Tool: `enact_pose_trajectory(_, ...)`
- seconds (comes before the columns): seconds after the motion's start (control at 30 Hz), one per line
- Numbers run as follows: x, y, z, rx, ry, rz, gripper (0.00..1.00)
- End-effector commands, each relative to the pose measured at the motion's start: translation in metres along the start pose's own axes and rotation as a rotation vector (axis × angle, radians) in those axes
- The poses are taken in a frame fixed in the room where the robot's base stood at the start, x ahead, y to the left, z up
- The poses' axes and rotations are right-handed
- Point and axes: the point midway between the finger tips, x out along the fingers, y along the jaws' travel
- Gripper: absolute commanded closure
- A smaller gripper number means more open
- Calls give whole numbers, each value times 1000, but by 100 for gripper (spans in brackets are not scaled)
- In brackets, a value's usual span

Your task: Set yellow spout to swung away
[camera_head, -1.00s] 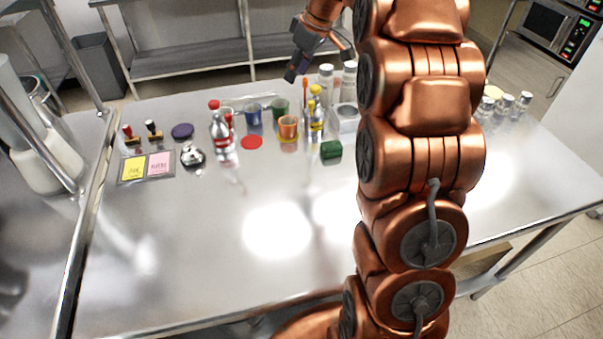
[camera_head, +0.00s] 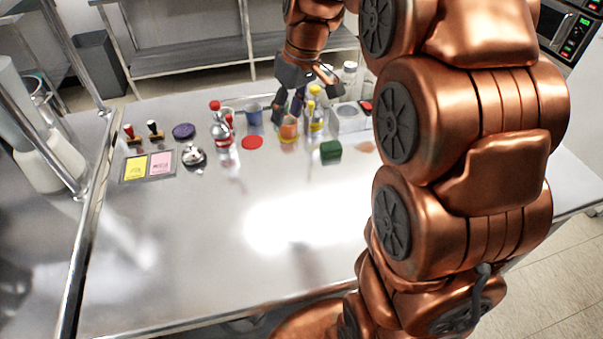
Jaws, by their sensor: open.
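The yellow spout (camera_head: 314,90) tops a small bottle (camera_head: 317,115) in the back-middle group on the steel table. It is too small here to tell which way it points. My gripper (camera_head: 300,98) is open, pointing down over this group from behind. Its dark fingers are close beside the yellow-topped bottle, mostly to its left. I cannot tell whether they touch it. The gripper partly hides the cups and bottles there.
An orange cup (camera_head: 288,130), a blue cup (camera_head: 253,115) and a red-capped bottle (camera_head: 221,129) stand close by. A green block (camera_head: 331,150) lies in front. A bell (camera_head: 193,156) and a card tray (camera_head: 148,166) are to the left. The table's front is clear.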

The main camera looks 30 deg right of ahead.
Motion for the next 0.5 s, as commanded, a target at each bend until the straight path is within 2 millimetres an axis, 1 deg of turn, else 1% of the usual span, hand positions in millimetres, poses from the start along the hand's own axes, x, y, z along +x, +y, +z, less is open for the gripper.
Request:
enact_pose_trajectory(0.1,2,-15,15,23,-25,-2,57)
enact_pose_trajectory(0.5,6,-54,65,104,-95,8,57)
